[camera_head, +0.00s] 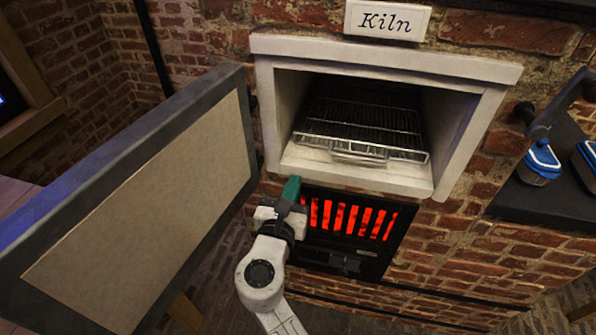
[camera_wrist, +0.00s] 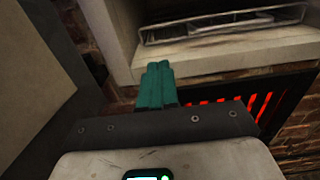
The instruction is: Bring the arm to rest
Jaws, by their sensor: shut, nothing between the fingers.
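My gripper (camera_head: 292,187) is in front of the kiln, just below the left part of its opening. Its green fingers are together with nothing between them. In the wrist view the shut fingers (camera_wrist: 157,84) point toward the kiln's lower ledge. My white arm comes up from the bottom of the head view.
The kiln (camera_head: 385,57) stands open, with an empty-looking wire rack (camera_head: 362,125) inside. Its door (camera_head: 140,200) is swung out at left, close to my arm. A glowing red grate (camera_head: 345,218) is below. A dark shelf (camera_head: 540,205) at right holds blue-lidded containers (camera_head: 541,160).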

